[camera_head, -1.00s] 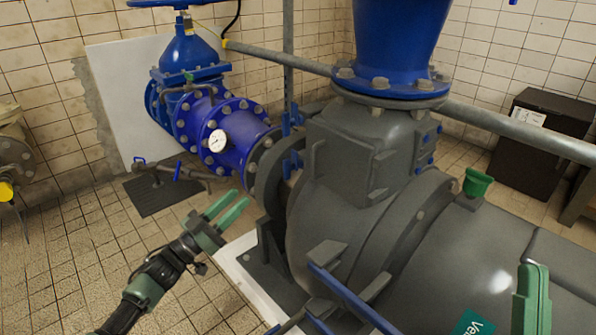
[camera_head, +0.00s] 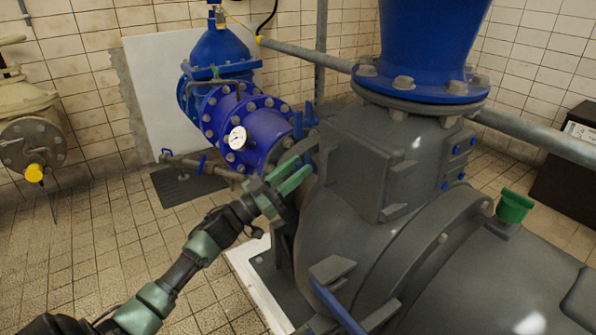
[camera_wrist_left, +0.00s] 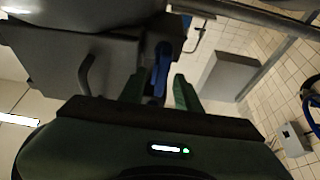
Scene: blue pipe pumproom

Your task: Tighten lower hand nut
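My left gripper (camera_head: 304,165) reaches in from the left to the left flange side of the grey pump housing (camera_head: 370,165). Its two green fingers are apart. In the left wrist view a blue hand nut (camera_wrist_left: 161,70) shows beyond and between the open fingertips (camera_wrist_left: 160,85); I cannot tell whether they touch it. In the head view the upper blue hand nut (camera_head: 304,122) stands above the gripper, and the gripper largely hides the lower one. My right gripper is not in view.
A blue pipe with a white gauge (camera_head: 238,138) lies behind the gripper. A green funnel (camera_head: 515,206) sits on the pump at right. A blue bar (camera_head: 337,305) sticks out low in front. Tiled floor (camera_head: 90,245) is free at left.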

